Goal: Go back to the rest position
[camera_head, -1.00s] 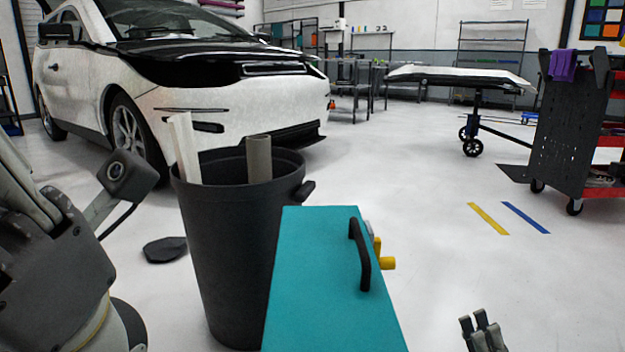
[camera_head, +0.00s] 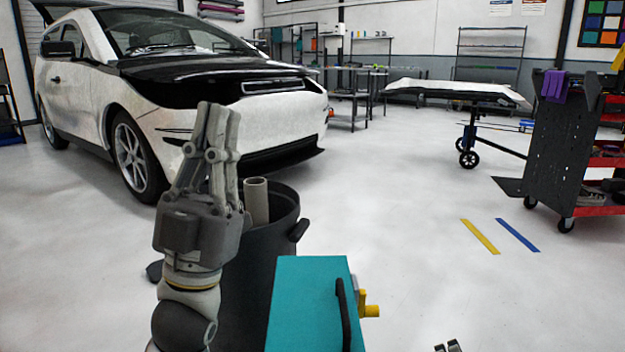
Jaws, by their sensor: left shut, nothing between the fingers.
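My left gripper (camera_head: 216,112) stands upright with its fingers pointing up, shut and empty. In the picture it covers the left part of the dark bin (camera_head: 262,270) and overlaps the front of the car behind. Only the tips of my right gripper (camera_head: 448,347) show at the bottom edge, too little to tell their state.
A grey tube (camera_head: 257,200) sticks out of the bin. A teal box (camera_head: 305,300) with a black handle is in front of it. The white and black car (camera_head: 180,75) is behind.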

